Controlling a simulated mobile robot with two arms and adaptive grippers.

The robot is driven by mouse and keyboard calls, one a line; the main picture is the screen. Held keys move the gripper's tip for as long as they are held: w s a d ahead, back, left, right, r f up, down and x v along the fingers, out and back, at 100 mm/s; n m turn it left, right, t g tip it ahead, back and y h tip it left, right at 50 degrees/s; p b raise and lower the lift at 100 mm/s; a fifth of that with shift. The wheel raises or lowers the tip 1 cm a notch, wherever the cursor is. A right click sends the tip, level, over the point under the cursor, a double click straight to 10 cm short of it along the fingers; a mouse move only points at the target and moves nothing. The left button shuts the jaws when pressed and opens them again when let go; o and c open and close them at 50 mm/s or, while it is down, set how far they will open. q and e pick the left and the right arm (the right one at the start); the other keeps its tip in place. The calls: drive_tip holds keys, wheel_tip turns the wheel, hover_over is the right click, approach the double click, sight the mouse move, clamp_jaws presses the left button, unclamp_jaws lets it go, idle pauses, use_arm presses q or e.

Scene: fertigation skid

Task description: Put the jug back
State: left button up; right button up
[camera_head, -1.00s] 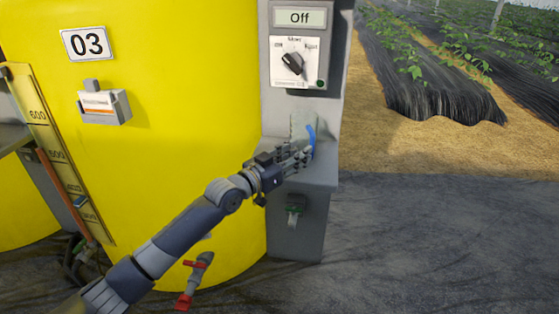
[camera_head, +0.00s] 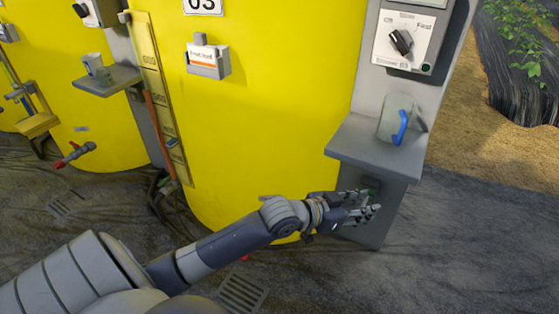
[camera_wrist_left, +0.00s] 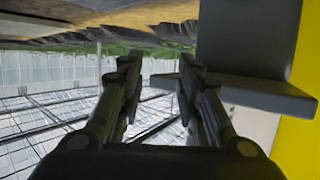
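The clear jug (camera_head: 391,116) with a blue handle (camera_head: 403,127) stands upright on the grey shelf (camera_head: 355,141) of the control post beside the yellow tank. My left gripper (camera_head: 374,210) is below the shelf, in front of the post's lower part, apart from the jug. In the left wrist view its two fingers (camera_wrist_left: 158,85) stand apart with nothing between them. The shelf also shows there at the right (camera_wrist_left: 265,95). The jug is not visible in that view. My right gripper is not in view.
The control panel (camera_head: 408,38) with a black knob is above the jug. The yellow tank (camera_head: 275,110) is close behind my left arm. Another shelf (camera_head: 112,82) holds a small container farther left. A red-handled valve (camera_head: 75,154) sticks out low. Open floor lies right of the post.

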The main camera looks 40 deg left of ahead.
use_arm(q)
drive_tip(key=s+d+f+g+y, duration=0.2)
drive_tip(key=s+f+g, duration=0.1)
drive_tip(key=s+f, duration=0.6)
drive_tip(key=s+a+f+n+g+y, duration=0.1)
drive_tip(key=s+a+f+g+y, duration=0.1)
drive_tip(key=s, duration=0.8)
drive_tip(key=s+a+f+n+g+y, duration=0.1)
drive_tip(key=s+g, duration=0.3)
drive_tip(key=s, duration=0.7)
drive_tip(key=shift+a+f+n+y, duration=0.4)
drive_tip(key=shift+a+f+n, duration=0.1)
drive_tip(key=shift+f, duration=0.15)
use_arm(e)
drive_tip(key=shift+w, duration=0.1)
